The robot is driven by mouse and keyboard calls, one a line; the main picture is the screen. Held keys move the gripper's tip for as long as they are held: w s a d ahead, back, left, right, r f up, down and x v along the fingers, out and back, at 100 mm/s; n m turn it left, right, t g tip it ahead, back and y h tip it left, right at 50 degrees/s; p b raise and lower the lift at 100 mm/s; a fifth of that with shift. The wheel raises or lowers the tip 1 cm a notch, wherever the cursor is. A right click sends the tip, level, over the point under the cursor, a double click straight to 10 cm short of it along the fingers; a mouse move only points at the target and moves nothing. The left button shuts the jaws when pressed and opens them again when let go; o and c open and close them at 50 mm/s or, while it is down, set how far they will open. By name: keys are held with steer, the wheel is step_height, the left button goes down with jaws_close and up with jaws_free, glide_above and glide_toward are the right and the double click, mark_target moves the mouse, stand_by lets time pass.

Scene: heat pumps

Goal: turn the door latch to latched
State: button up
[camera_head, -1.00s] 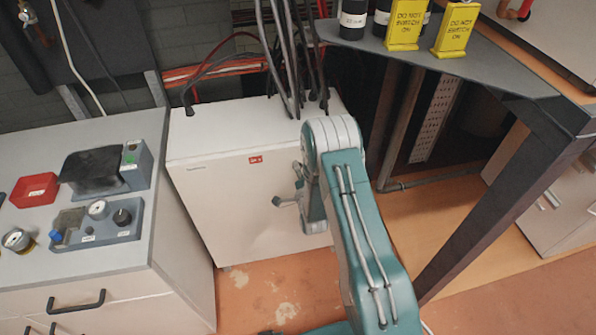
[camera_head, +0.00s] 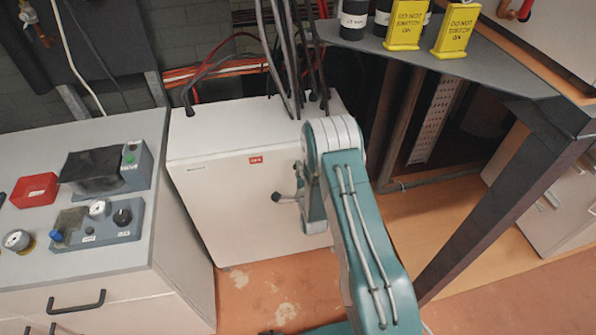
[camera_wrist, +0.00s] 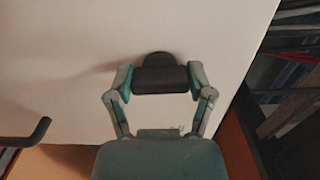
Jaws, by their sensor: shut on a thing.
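The door latch (camera_wrist: 160,79) is a dark, rounded handle on the white cabinet door. In the wrist view it lies level across the picture between the two fingertips of my gripper (camera_wrist: 160,84), which touch its left and right ends. My gripper is shut on it. In the head view my gripper (camera_head: 292,188) is beside the right part of the white cabinet's front (camera_head: 232,205), partly hidden behind my teal arm. The latch is hard to make out there.
A dark-legged table (camera_head: 510,185) with yellow signs is at right. Cables (camera_head: 285,60) run into the cabinet top. Orange floor lies in front.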

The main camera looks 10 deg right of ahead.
steer(key=o, duration=1.1)
steer(key=shift+d+f, duration=0.15)
steer(key=shift+d, duration=0.05)
steer(key=shift+a, duration=0.1)
steer(key=s, duration=1.2)
